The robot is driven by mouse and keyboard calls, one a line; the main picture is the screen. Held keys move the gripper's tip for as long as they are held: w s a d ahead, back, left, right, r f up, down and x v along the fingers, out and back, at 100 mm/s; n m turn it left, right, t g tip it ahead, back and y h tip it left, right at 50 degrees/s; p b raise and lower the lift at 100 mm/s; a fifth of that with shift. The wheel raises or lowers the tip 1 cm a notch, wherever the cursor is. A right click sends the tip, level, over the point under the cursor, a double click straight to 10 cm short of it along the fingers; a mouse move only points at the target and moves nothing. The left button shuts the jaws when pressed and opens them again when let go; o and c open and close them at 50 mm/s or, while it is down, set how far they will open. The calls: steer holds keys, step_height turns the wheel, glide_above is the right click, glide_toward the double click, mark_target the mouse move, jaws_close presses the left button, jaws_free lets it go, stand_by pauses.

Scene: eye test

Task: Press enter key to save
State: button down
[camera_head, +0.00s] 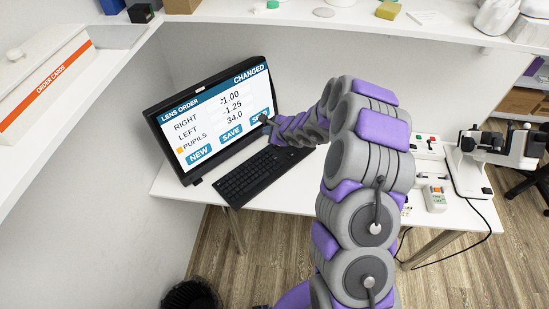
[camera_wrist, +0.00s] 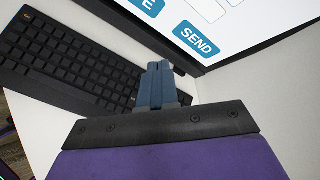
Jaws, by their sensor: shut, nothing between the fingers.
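A black keyboard (camera_head: 248,178) lies on the white desk below the monitor (camera_head: 214,122). The screen shows "LENS ORDER", "CHANGED", rows for right, left and pupils, and the buttons NEW, SAVE and a third partly covered by my arm. In the wrist view that button reads SEND (camera_wrist: 197,38). My gripper (camera_wrist: 160,68) is shut and empty. In the wrist view its tips overlap the right end of the keyboard (camera_wrist: 70,62), near the monitor's lower edge. The enter key cannot be made out, and I cannot tell whether the tips touch a key.
An eye-test instrument (camera_head: 480,160) stands at the right of the white desk (camera_head: 290,197), with a small white device (camera_head: 434,198) beside it. A shelf with an order cards box (camera_head: 45,75) is at the left. A dark bin (camera_head: 190,294) stands on the floor.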

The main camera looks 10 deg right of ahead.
steer(key=m+h, duration=0.1)
steer(key=m, duration=0.1)
glide_above(277, 160)
step_height(277, 160, down, 5)
steer(key=shift+w+r, duration=0.1)
steer(key=shift+w, duration=0.05)
step_height(277, 160, down, 7)
steer(key=shift+f+b, duration=0.2)
steer(key=shift+b, duration=0.35)
steer(key=shift+f+b, duration=0.75)
steer(key=shift+b, duration=0.05)
steer(key=shift+f+b, duration=0.8)
steer(key=shift+b, duration=0.85)
stand_by(1.9)
steer(key=shift+r, duration=0.9)
